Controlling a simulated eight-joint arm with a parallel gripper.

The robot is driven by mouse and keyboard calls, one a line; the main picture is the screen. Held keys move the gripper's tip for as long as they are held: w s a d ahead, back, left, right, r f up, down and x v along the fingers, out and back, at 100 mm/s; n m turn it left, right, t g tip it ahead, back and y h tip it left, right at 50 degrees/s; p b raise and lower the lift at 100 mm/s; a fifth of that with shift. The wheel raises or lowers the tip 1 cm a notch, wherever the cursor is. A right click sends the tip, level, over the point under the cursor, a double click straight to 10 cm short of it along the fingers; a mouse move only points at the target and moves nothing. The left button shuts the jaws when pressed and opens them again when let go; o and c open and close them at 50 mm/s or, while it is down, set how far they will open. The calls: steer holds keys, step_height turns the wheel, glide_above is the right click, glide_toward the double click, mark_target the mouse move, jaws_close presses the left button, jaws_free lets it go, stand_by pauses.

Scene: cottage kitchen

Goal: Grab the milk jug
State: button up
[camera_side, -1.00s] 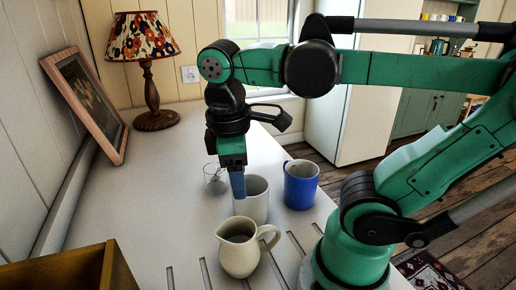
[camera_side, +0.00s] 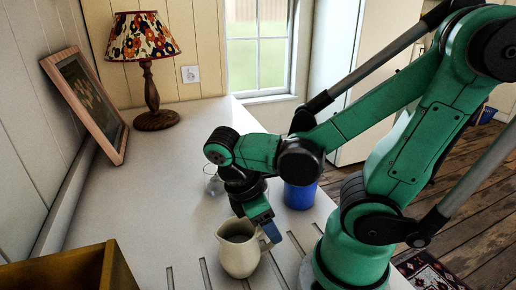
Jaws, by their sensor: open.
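The cream milk jug (camera_side: 238,254) stands upright on the white counter at the lower middle, its handle on the right side. My gripper (camera_side: 271,234) points down at the jug's handle side, its blue finger right at the handle and overlapping it in the picture. The gripper is open, and the jug rests on the counter. I cannot tell from this angle whether the finger touches the handle or whether the handle lies between the fingers.
A blue mug (camera_side: 300,195) stands behind my arm, partly covered. A clear glass (camera_side: 213,185) shows left of my wrist. A lamp (camera_side: 152,90), a leaning picture frame (camera_side: 88,108) and a wooden box (camera_side: 70,270) stand at the left. The counter's left middle is clear.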

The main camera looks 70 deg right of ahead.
steer(key=shift+x, duration=1.15)
jaws_close()
stand_by(0.8)
